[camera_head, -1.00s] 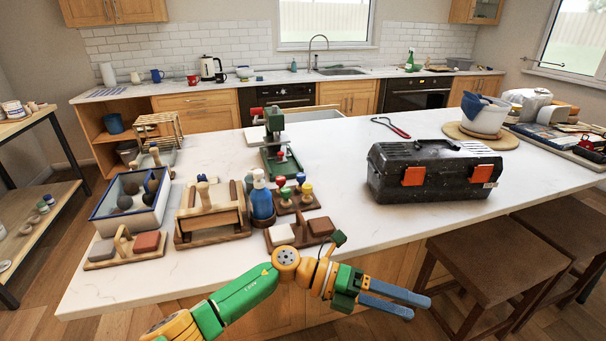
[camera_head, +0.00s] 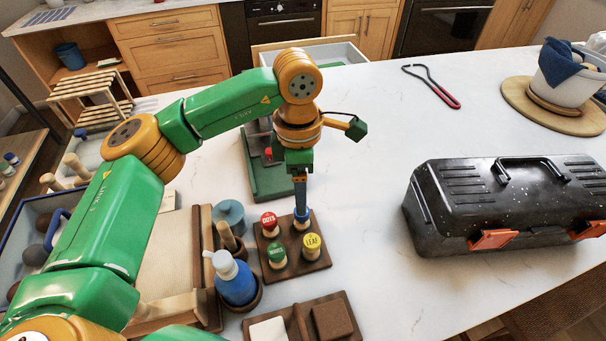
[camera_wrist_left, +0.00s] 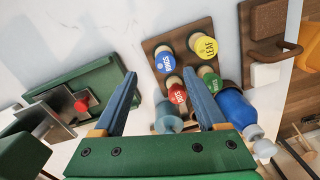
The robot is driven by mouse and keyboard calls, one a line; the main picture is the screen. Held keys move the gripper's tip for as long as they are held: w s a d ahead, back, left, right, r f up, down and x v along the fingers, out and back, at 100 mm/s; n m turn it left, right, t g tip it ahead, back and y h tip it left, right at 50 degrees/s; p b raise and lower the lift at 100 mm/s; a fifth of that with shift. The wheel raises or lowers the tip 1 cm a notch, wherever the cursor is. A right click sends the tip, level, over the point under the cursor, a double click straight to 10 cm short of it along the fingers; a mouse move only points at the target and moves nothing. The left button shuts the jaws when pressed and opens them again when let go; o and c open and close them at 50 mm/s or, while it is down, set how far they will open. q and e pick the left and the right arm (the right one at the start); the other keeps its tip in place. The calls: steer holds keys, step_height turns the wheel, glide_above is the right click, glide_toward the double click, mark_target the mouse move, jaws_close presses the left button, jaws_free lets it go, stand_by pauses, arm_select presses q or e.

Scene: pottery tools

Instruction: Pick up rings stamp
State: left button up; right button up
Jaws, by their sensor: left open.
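The rings stamp (camera_wrist_left: 165,61) has a round blue top with white lettering and a pale handle. It stands upright in a brown wooden stand (camera_head: 319,262) beside the yellow leaf stamp (camera_head: 311,242), the red dots stamp (camera_head: 268,220) and a green stamp (camera_head: 277,253). My left gripper (camera_head: 302,212) points down over the rings stamp and mostly hides it in the head view. In the left wrist view the fingers (camera_wrist_left: 160,74) are spread apart with nothing held, and the blue top shows just beyond and between the tips. I cannot tell the exact height gap. My right gripper is not in view.
A blue bottle (camera_head: 235,280) stands left of the stand. A green press-like tool (camera_head: 268,176) is behind it. A block holder (camera_head: 338,315) lies in front. A black toolbox (camera_head: 500,205) is at right. The counter between stand and toolbox is clear.

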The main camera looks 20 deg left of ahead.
mark_target(302, 218)
arm_select(q)
steer(key=f+p, duration=0.1)
steer(key=p, duration=0.1)
steer(key=s+f+p, duration=0.1)
steer(key=shift+s+d+f, duration=0.1)
steer(key=shift+d+f, duration=0.2)
step_height(302, 218, down, 3)
steer(key=shift+s+d+p, duration=0.1)
steer(key=shift+d+p, duration=0.05)
steer(key=shift+p, duration=0.3)
steer(key=shift+w+f, duration=0.35)
steer(key=shift+f, duration=0.05)
steer(key=shift+s+r, duration=0.1)
steer(key=shift+s, duration=0.05)
jaws_close()
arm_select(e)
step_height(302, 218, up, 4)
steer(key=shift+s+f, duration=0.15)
